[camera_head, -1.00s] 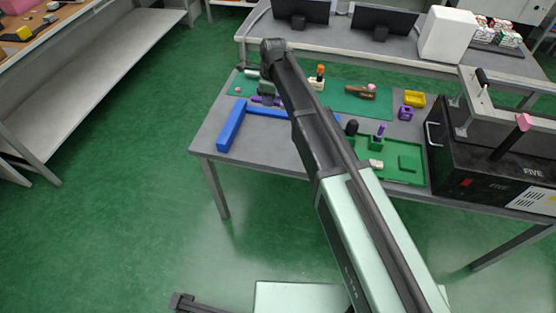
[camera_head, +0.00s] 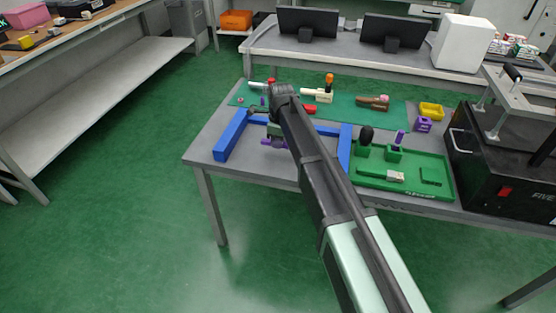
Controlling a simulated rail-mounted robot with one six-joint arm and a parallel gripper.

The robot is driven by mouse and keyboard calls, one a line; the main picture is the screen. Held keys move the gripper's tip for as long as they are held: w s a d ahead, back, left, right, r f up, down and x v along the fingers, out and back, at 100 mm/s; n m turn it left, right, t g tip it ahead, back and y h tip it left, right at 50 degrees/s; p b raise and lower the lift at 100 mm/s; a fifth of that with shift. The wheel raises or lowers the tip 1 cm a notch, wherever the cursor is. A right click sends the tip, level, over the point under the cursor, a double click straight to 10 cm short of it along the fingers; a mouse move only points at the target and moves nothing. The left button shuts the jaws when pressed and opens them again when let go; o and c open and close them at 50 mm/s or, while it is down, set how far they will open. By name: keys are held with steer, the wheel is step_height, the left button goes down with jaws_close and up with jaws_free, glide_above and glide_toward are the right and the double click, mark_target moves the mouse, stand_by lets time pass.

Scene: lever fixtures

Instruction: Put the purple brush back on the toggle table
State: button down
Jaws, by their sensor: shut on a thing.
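The grey toggle table (camera_head: 217,176) stands in the middle of the view, with lever and toggle fixtures on it. My gripper (camera_head: 272,134) is over the left part of this table, inside the blue frame. It is small and partly hidden by my own arm. It is shut on a purple thing (camera_head: 266,142), which seems to be the purple brush. Only short purple pieces show below the gripper. I cannot tell whether the brush touches the tabletop.
A blue frame (camera_head: 232,136) lies around the gripper's area. A green tray (camera_head: 425,180) with a purple piece (camera_head: 400,137) is to the right. A purple holder (camera_head: 423,124), a yellow box (camera_head: 431,110) and a black machine (camera_head: 500,165) stand farther right. A green mat (camera_head: 345,108) with fixtures lies behind.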

mark_target(278, 155)
step_height(278, 155, down, 4)
steer(key=b, duration=0.4)
steer(key=shift+f+b, duration=0.25)
steer(key=shift+b, duration=0.05)
steer(key=shift+r, duration=0.3)
steer(key=shift+f, duration=0.2)
steer(key=c, duration=1)
jaws_free()
steer(key=shift+r, duration=0.1)
steer(key=r+p, duration=1.2)
steer(key=shift+d+r+p, duration=0.25)
steer(key=shift+d+p, duration=0.05)
steer(key=shift+p, duration=0.1)
steer(key=shift+f, duration=0.15)
